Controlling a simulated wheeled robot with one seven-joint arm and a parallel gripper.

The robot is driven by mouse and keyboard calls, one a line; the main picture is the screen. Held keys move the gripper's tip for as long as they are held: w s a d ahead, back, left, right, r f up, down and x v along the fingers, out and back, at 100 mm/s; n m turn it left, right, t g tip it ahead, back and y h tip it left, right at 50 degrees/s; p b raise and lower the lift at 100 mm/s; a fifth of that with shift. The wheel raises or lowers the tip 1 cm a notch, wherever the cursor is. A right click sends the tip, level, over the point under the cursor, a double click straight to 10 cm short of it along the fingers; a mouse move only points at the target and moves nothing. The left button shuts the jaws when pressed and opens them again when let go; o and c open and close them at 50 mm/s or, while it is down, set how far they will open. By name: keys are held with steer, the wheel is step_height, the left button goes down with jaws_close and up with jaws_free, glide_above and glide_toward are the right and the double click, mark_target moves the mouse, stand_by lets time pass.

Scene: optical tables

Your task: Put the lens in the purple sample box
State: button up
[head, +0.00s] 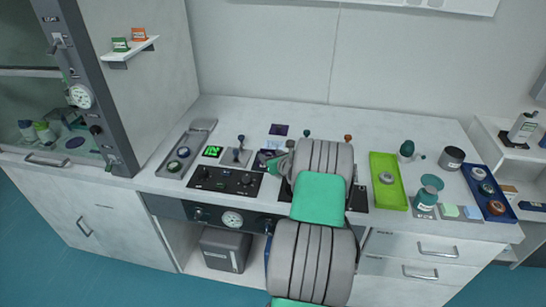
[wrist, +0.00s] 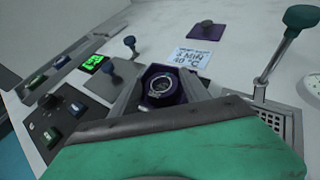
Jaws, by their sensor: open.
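The purple sample box (wrist: 150,99) is open and six-sided, and stands upright on the bench in the middle of the wrist view. A round, glassy disc with a pale rim, which looks like the lens (wrist: 161,86), lies inside it. My gripper (wrist: 166,77) is open, its grey fingers on either side of the box; I cannot tell whether they touch it. In the head view my gripper (head: 276,161) is low over the bench, and my arm hides part of that area. A flat purple piece with a knob, perhaps the box's lid (wrist: 207,31), lies behind.
A printed card (wrist: 193,59) lies behind the box. A green-handled lever (wrist: 283,48) stands close on the right, and a blue-knobbed lever (wrist: 130,44) on the left. A lime tray (head: 388,168) and a blue tray (head: 474,180) with round items are farther right.

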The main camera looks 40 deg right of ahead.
steer(key=shift+r+p, duration=0.55)
steer(key=shift+r, duration=0.35)
steer(key=f+b+v, duration=0.1)
steer(key=b+v, duration=0.1)
steer(key=v, duration=1)
steer(key=w+a+r+n+g+y, duration=0.1)
steer(key=a+r+n+g+y, duration=0.15)
steer(key=a+n, duration=1)
steer(key=w+a+r+n+g+y, duration=0.1)
steer(key=a+r+n+g+y, duration=0.2)
steer(key=a+n, duration=0.95)
steer(key=s+a+r+n+g+h, duration=0.1)
steer(key=s+a+r+n+g, duration=0.1)
steer(key=s+a+n, duration=0.5)
steer(key=s+a+r+n+g, duration=0.1)
steer(key=s+a+n, duration=0.6)
steer(key=s, duration=0.1)
steer(key=shift+s+r+g+h, duration=0.35)
steer(key=shift+s+r, duration=0.05)
